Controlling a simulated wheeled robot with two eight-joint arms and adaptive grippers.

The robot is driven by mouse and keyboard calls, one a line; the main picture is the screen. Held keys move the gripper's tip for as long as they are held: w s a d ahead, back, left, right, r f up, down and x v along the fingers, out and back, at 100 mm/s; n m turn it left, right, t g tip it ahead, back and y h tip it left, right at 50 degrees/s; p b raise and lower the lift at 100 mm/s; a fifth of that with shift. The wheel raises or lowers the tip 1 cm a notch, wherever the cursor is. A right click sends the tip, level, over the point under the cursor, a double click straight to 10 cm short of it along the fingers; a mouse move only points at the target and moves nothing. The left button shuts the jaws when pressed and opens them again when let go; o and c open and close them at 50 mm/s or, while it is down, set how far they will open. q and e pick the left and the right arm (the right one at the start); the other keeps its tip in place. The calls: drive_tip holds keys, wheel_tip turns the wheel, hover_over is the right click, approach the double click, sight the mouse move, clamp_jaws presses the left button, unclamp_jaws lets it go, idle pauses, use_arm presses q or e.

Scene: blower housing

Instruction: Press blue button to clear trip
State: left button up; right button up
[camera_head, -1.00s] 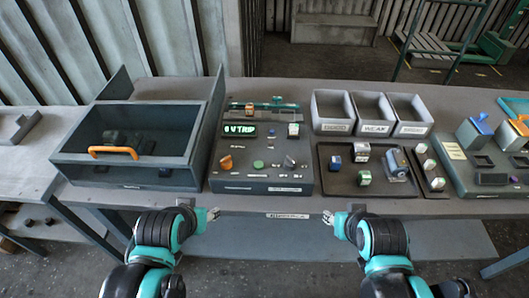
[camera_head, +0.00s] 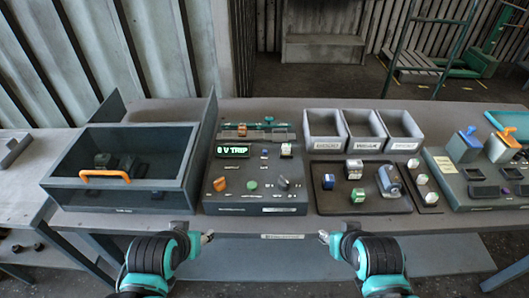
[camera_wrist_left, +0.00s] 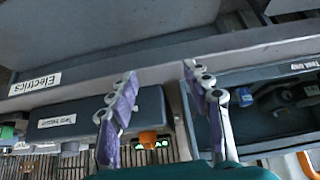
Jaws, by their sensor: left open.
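The grey control box (camera_head: 255,205) stands on the bench, its green display (camera_head: 232,150) reading "0 V TRIP". A small blue spot (camera_head: 264,153), possibly the blue button, lies right of the display. A green button (camera_head: 252,185), an orange knob (camera_head: 220,184) and a dark knob (camera_head: 283,184) sit below it. My left gripper (camera_head: 207,237) is open and empty, in front of and below the box's front edge, touching nothing. In the left wrist view its spread purple-padded fingers (camera_wrist_left: 159,73) show with the box (camera_wrist_left: 70,122) beyond. My right gripper (camera_head: 324,237) hangs before the bench; its jaws are too small to read.
A dark open-topped case (camera_head: 60,181) with an orange handle (camera_head: 105,175) stands left of the box. A parts tray (camera_head: 335,208) and three grey bins (camera_head: 365,130) are to its right. The bench front edge (camera_head: 420,226) lies between the grippers and the box.

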idle(0.3)
use_arm(q)
clamp_jaws()
idle(1.2)
